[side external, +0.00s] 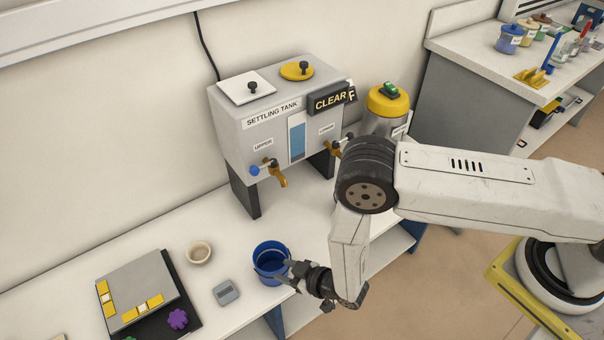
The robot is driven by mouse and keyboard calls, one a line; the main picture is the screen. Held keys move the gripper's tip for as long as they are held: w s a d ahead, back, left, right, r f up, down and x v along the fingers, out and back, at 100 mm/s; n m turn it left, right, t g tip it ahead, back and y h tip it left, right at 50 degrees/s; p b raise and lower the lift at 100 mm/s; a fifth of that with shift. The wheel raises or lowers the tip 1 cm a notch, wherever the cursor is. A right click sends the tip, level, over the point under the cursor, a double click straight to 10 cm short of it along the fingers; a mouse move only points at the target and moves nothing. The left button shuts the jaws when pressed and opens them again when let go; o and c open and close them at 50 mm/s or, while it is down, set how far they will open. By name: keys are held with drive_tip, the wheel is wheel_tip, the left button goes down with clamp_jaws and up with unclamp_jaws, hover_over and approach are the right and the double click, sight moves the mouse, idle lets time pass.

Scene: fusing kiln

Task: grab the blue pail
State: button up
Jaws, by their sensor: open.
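The blue pail (268,259) stands upright on the white bench, below and in front of the settling tank. Its open top faces up. My gripper (284,272) comes in from the right, at the pail's right side. Its dark jaws are open. One finger overlaps the pail's right rim in this view; I cannot tell whether it touches the pail or whether a finger is inside it. The pail's right edge is partly hidden behind the fingers.
The grey settling tank (234,125) stands behind, with an upper tap (278,175) jutting forward. A small grey device (226,292), a cream bowl (199,252) and a grey board (138,285) lie left of the pail. The bench's front edge is close to the pail.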

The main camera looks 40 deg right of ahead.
sight(264, 270)
drive_tip(key=shift+s+a+f, duration=0.15)
drive_tip(key=shift+s+f, duration=0.35)
drive_tip(key=shift+w, duration=0.1)
drive_tip(key=shift+x, duration=1.2)
drive_tip(key=shift+x, duration=2.6)
drive_tip(key=shift+a+r, duration=0.1)
drive_tip(key=shift+a, duration=0.1)
clamp_jaws()
